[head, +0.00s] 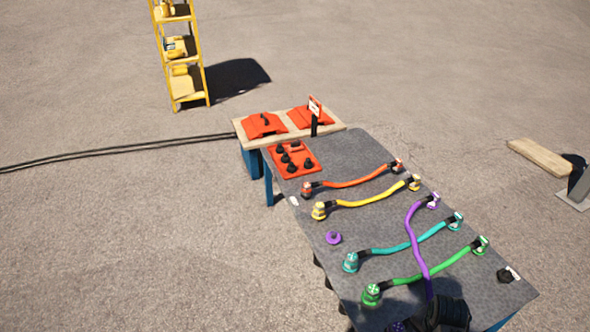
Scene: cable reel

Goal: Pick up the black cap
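A small black cap-like piece (504,276) lies at the right edge of the grey tabletop, beside a small white tag. Several more black round pieces (294,159) sit in a red tray (313,166) near the table's far left corner. I cannot tell which of these is the black cap of the task. A larger dark ribbed object (447,311) is at the bottom edge, partly cut off, and I cannot tell what it is. I cannot make out either of my grippers in the head view.
The grey table (345,285) carries orange, yellow, teal and green cables (425,274) with end connectors. A purple cable (413,235) crosses the teal and green ones. A wooden bench (338,121) with red covers adjoins the far end.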

